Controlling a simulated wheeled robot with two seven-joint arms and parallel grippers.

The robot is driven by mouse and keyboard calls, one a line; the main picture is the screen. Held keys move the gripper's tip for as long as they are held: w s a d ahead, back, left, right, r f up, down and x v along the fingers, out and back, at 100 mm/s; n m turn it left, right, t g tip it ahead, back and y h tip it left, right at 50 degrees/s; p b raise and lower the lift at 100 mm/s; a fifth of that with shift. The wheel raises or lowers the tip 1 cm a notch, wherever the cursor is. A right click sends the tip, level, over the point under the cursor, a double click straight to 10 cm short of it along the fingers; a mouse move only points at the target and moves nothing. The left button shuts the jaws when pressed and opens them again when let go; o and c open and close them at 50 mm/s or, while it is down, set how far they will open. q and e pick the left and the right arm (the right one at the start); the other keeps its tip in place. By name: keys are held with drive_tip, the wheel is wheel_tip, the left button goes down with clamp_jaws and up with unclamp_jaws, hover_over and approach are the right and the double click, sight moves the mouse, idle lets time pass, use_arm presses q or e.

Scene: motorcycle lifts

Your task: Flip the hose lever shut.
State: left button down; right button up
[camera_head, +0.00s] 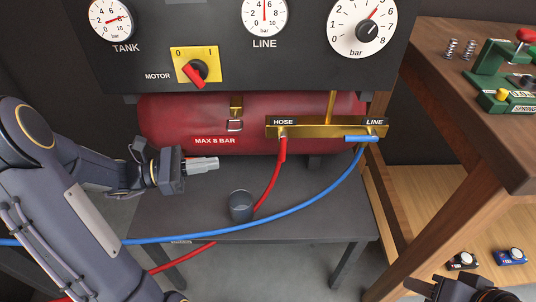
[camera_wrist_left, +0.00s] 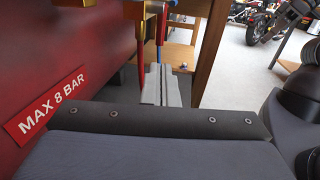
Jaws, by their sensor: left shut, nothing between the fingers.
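The brass manifold (camera_head: 320,131) runs across the front of the red tank, with HOSE and LINE labels. Under HOSE, the red lever (camera_head: 283,148) points down, in line with the red hose (camera_head: 271,183) below it. Under LINE, the blue lever (camera_head: 361,138) lies level, pointing left. My left gripper (camera_head: 216,163) is shut and empty, left of the red lever and apart from it, in front of the tank. Its closed fingers (camera_wrist_left: 160,86) also show in the left wrist view. My right gripper (camera_head: 450,288) is partly cut off at the bottom right; its fingertips are unclear.
The red tank (camera_head: 180,118) stands on a dark table (camera_head: 160,215) with a grey cup (camera_head: 241,205). A blue hose (camera_head: 300,208) crosses in front. A gauge panel (camera_head: 130,65) hangs above. A wooden bench (camera_head: 480,130) stands at the right.

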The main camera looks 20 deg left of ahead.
use_arm(q)
drive_tip(key=b, duration=0.3)
approach(283, 148)
drive_tip(key=w+d+f, duration=0.3)
drive_tip(key=d, duration=0.1)
drive_tip(key=shift+w+d+r, duration=0.3)
drive_tip(key=shift+d, duration=0.25)
